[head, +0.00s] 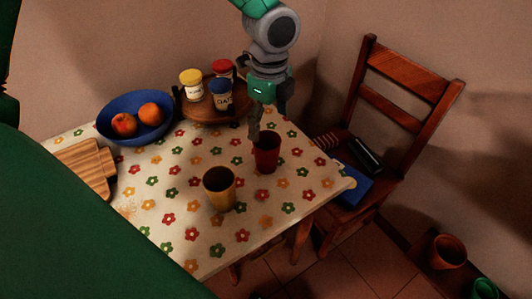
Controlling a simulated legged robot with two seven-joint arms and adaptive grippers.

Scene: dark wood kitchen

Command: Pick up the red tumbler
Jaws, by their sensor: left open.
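The red tumbler (267,155) stands upright on the flowered tablecloth (180,235), near the right side of the table. My left gripper (264,122) hangs down from above, with its fingers open. One fingertip is close to the tumbler's rim at its left side and overlaps it in the picture. I cannot tell whether it touches. The other finger shows poorly against the dark hand. My right gripper is not in view.
A yellow-brown tumbler (219,190) stands left and in front of the red one. Behind are a round wooden tray (197,112) with lidded jars and a blue bowl (112,112) of fruit. A cutting board (85,168) lies left. A wooden chair (405,78) stands right.

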